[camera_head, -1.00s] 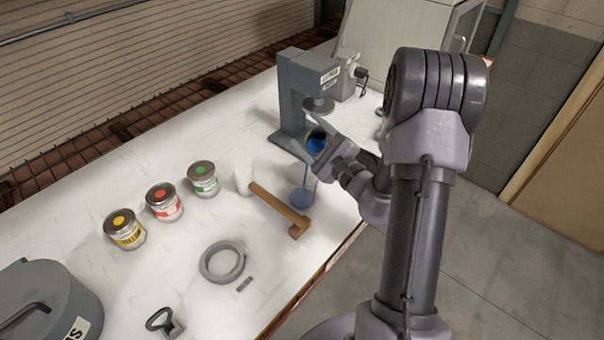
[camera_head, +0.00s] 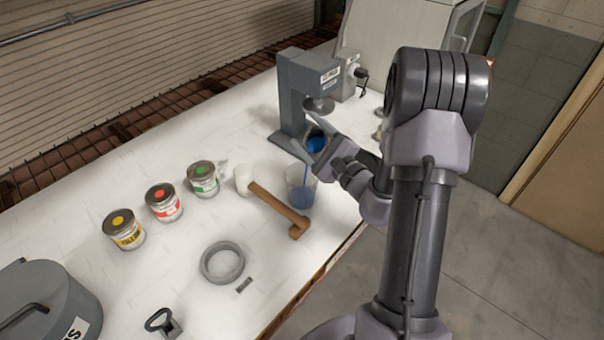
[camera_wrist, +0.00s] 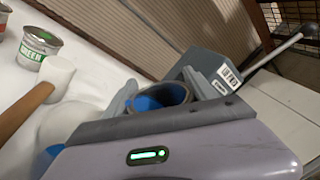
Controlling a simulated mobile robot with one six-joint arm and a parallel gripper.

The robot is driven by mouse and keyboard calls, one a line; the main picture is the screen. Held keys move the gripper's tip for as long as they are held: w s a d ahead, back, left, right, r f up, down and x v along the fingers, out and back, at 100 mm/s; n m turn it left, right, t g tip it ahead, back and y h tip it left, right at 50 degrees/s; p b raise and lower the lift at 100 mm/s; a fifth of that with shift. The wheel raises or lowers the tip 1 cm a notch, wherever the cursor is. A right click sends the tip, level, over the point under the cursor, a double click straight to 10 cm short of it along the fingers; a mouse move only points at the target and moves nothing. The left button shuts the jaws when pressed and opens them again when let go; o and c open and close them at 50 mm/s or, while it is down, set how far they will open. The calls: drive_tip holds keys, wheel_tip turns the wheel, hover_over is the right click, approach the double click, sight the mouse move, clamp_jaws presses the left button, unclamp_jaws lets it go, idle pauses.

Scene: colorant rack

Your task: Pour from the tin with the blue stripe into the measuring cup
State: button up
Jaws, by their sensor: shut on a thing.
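The open tin with blue colorant (camera_head: 315,141) is held tilted in my gripper (camera_head: 322,150), above and beside the measuring cup. A thin blue stream runs down from it into the clear measuring cup (camera_head: 300,187), which has blue liquid in its lower part. In the wrist view the tin's mouth (camera_wrist: 162,95) shows blue inside, between the two fingers. The tin's stripe is hidden by the fingers. The measuring cup is mostly hidden behind my gripper in the wrist view.
A mallet (camera_head: 280,210) lies just left of the cup. Green (camera_head: 203,180), red (camera_head: 164,203) and yellow (camera_head: 124,230) tins stand to the left. A grey press-like machine (camera_head: 295,95) stands behind the cup.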

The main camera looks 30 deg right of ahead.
drive_tip(key=shift+s+a+r+n+y+b, duration=0.15)
drive_tip(key=shift+a+n+b, duration=0.1)
drive_tip(key=shift+n, duration=0.5)
drive_tip(key=shift+w+a+r+n+y+b, duration=0.1)
drive_tip(key=shift+n+b, duration=0.2)
drive_tip(key=shift+n, duration=0.4)
drive_tip(key=shift+s+a+r+n+y+b, duration=0.15)
drive_tip(key=shift+a+n+b, duration=0.1)
drive_tip(key=shift+n, duration=0.5)
idle(2.9)
